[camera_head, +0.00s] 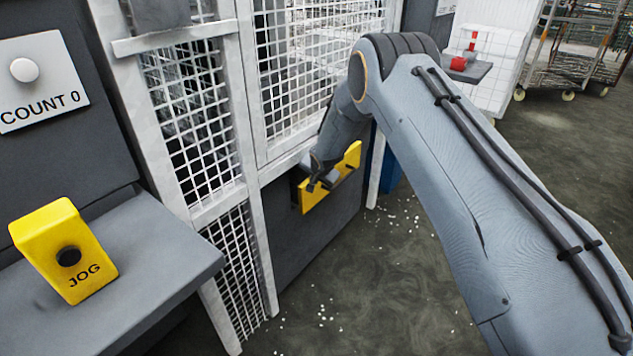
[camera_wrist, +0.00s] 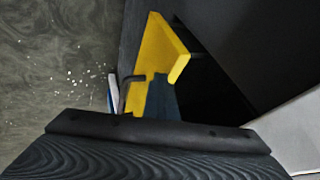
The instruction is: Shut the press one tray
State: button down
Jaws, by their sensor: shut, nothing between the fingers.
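The press one tray has a yellow front (camera_head: 352,158) low on the dark press body, below the white mesh guard. The front stands out from the press face, with a dark gap behind it, so the tray looks partly open. It also shows in the wrist view (camera_wrist: 157,50), with a dark bent handle (camera_wrist: 131,88) on it. My gripper (camera_head: 316,180) is shut and empty, right at the yellow front, overlapping its middle. In the wrist view a dark fingertip (camera_wrist: 161,98) overlaps the lower part of the front. I cannot tell whether they touch.
A yellow JOG box (camera_head: 65,252) stands on a grey shelf (camera_head: 150,262) at the left, below a COUNT 0 sign (camera_head: 40,85). White foam bits lie on the floor. A wheeled rack (camera_head: 575,50) stands far right. The floor before the press is mostly clear.

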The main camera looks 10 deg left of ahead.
jog(key=shift+w+a+r, duration=0.15)
jog(key=shift+a, duration=0.25)
jog(key=s+d+r+n+g+h+p, duration=0.1)
jog(key=s+d+r+g, duration=0.1)
jog(key=s+d+r, duration=0.85)
jog(key=s+d+r+n+g+h+p, duration=0.1)
jog(key=s+d+r, duration=0.7)
jog(key=s+d, duration=0.6)
jog(key=s+d+r+n+g, duration=0.1)
jog(key=s+d+r+g, duration=0.1)
jog(key=s, duration=1)
jog(key=s+d+r+n+g, duration=0.2)
jog(key=s+d, duration=0.1)
jog(key=s, duration=1)
jog(key=shift+s+r, duration=0.2)
jog(key=shift+r, duration=0.2)
